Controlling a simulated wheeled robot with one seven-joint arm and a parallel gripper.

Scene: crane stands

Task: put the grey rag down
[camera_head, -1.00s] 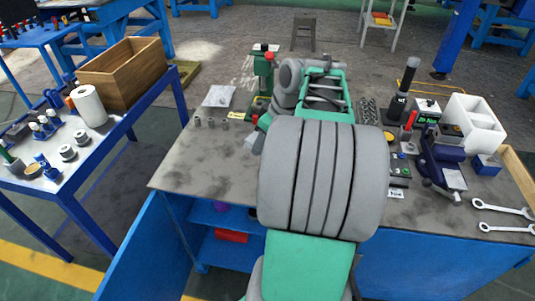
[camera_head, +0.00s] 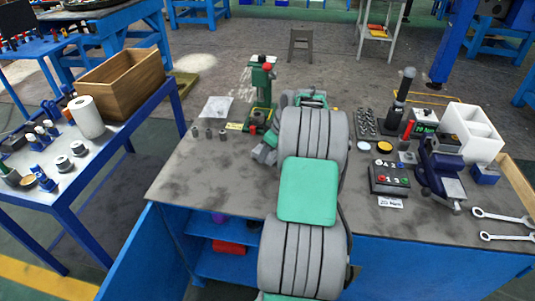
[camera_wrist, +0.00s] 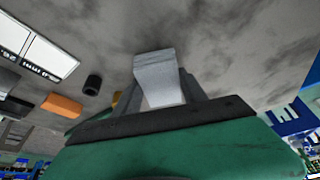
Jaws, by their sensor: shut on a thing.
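The grey rag (camera_wrist: 156,74) shows in the wrist view as a light grey, folded piece between the two dark grey fingers of my gripper (camera_wrist: 158,97). The gripper is shut on it. Stained grey bench top lies behind the rag in that view; I cannot tell whether the rag touches it. In the head view my gripper (camera_head: 264,151) is low over the bench (camera_head: 205,172), left of my arm and in front of the green drill press. There I cannot tell the rag apart from the fingers, and my arm hides part of the bench.
The green drill press (camera_head: 262,88) stands just behind the gripper. Small dark cylinders (camera_head: 209,133) and a pale sheet (camera_head: 217,108) lie to its left. A button box (camera_head: 389,179), blue vise (camera_head: 440,170) and white bin (camera_head: 473,132) stand right. The bench's front left is clear.

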